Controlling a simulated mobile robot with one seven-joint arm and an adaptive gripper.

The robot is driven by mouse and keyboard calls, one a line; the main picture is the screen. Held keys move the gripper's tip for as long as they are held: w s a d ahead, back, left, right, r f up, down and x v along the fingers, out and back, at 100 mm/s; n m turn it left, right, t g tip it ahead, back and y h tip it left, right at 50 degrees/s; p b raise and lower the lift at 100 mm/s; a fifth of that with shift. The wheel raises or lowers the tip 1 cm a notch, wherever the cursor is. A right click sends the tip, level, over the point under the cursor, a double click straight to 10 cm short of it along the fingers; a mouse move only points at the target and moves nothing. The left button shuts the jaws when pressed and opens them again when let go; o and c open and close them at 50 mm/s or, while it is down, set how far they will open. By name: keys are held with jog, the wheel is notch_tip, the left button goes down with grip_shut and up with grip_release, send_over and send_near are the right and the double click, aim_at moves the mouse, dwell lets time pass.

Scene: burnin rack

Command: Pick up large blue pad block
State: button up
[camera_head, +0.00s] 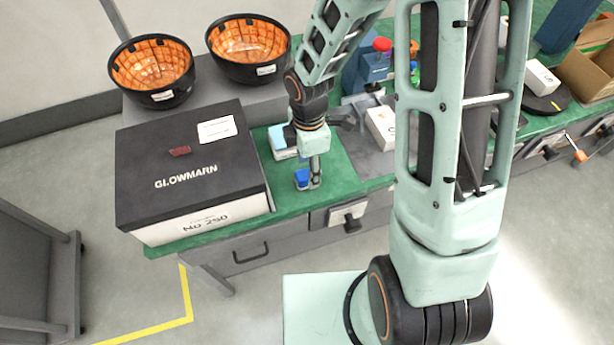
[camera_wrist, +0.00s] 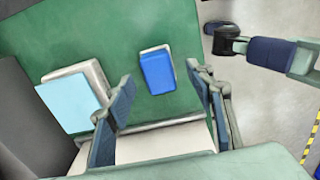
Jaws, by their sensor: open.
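The large blue pad block (camera_wrist: 158,72) lies on the green bench top in the wrist view, with a pale edge showing beneath it. In the head view the blue block (camera_head: 302,178) shows near the front edge of the bench, partly hidden by my gripper. My gripper (camera_head: 314,181) points down at the block in the head view. In the wrist view my gripper (camera_wrist: 160,98) has its two fingers spread apart, one on each side below the block. Nothing is between the fingertips. I cannot tell the exact height above the block.
A light blue pad block (camera_wrist: 70,101) lies left of the blue one. A black-lidded Glowmarn box (camera_head: 190,165) stands at the bench's left. Two black bowls with orange insides (camera_head: 152,72) (camera_head: 248,47) stand behind it. A white box (camera_head: 381,127) lies to the right.

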aim_at(307, 174)
jog(key=shift+w+a+f, duration=0.1)
jog(key=shift+a+f, duration=0.05)
jog(key=shift+f, duration=1.5)
jog(key=c, duration=1.2)
jog(key=shift+r, duration=0.1)
jog(key=shift+c, duration=0.2)
